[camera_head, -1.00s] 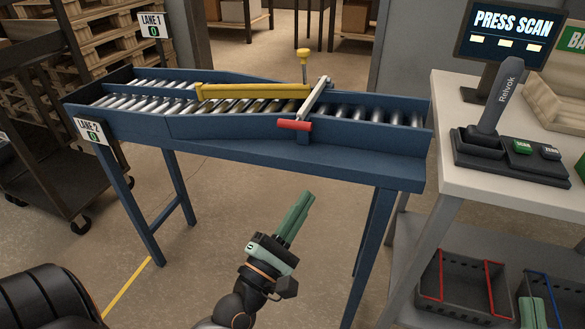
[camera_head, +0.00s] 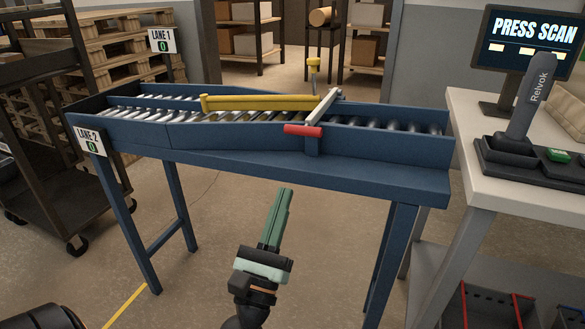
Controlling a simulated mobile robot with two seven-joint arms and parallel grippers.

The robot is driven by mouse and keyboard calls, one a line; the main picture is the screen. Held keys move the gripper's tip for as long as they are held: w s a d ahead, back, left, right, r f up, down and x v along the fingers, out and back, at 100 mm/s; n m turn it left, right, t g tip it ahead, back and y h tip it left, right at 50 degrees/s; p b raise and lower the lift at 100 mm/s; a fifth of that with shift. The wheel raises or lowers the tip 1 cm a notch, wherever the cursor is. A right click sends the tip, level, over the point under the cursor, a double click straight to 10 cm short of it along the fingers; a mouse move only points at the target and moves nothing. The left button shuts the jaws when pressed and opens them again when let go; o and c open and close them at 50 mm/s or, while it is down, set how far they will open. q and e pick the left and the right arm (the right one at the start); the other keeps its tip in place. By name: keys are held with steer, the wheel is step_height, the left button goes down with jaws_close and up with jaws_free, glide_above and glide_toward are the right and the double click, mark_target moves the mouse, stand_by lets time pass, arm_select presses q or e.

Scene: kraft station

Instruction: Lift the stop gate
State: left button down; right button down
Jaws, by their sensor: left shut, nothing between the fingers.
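The stop gate (camera_head: 323,107) is a pale bar lying across the blue roller conveyor (camera_head: 290,158), with a red handle (camera_head: 303,130) at its near end. The handle sits at the conveyor's front side, above a blue bracket. A yellow diverter arm (camera_head: 258,103) lies along the rollers to the left of the gate. My left gripper (camera_head: 280,205) has green fingers, shut and empty. It is in front of the conveyor, below and left of the red handle, and apart from it. My right gripper is not in view.
On the right, a white table (camera_head: 520,193) holds a scanner in its dock (camera_head: 520,155) and a monitor reading PRESS SCAN (camera_head: 528,40). A dark cart (camera_head: 40,185) stands at the left. Floor in front of the conveyor is clear between its legs (camera_head: 385,260).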

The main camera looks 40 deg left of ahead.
mark_target(297, 154)
arm_select(q)
steer(key=p+x, duration=0.2)
steer(key=x, duration=0.7)
steer(key=shift+w+r, duration=0.1)
steer(key=shift+w, duration=0.2)
steer(key=shift+r, duration=0.1)
